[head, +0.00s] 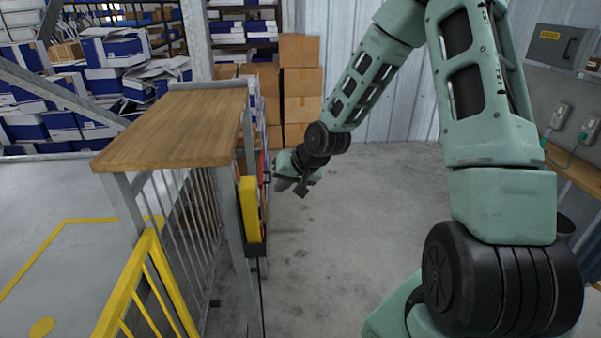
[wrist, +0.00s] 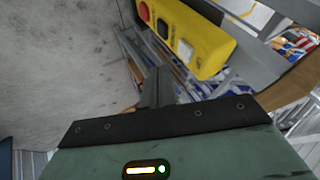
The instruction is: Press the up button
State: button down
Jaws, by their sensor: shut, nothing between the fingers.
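A yellow control box (head: 250,209) is mounted on the side of the metal railing in the head view, seen nearly edge-on. In the wrist view the yellow box (wrist: 190,30) shows its face, with a red button (wrist: 144,11), a dark button (wrist: 163,28) and a white button (wrist: 184,50) in a row. Which one is the up button cannot be read from its markings. My gripper (head: 270,178) is beside the box in the head view. In the wrist view my gripper (wrist: 158,80) is shut and empty, its fingers pointing close below the buttons. Contact cannot be told.
A wooden board (head: 180,125) tops the railing, with a yellow rail (head: 140,285) in front. Cardboard boxes (head: 300,90) are stacked behind. A wooden bench (head: 570,168) and grey wall box (head: 558,46) are at the right. The concrete floor (head: 350,220) between is clear.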

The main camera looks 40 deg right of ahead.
jog(key=v, duration=0.7)
jog(key=shift+s, duration=0.2)
jog(key=shift+d+r, duration=0.1)
jog(key=shift+r, duration=0.05)
jog(key=s+a+f+n+g+h+b, duration=0.1)
jog(key=s+a+f+n+g+b, duration=0.3)
jog(key=s+a, duration=0.55)
jog(key=s+a+f+n+g+b, duration=0.1)
jog(key=s+a+f+n+b, duration=0.35)
jog(key=a, duration=0.75)
jog(key=s+a+r+n+g+b, duration=0.1)
jog(key=s+a+n+g+b, duration=0.1)
jog(key=s, duration=1)
jog(key=a+n+b, duration=0.1)
jog(key=a+n, duration=0.1)
jog(key=shift+s+a+n+h, duration=0.2)
jog(key=shift+s+n+h, duration=0.1)
jog(key=shift+n, duration=0.05)
jog(key=shift+r, duration=0.1)
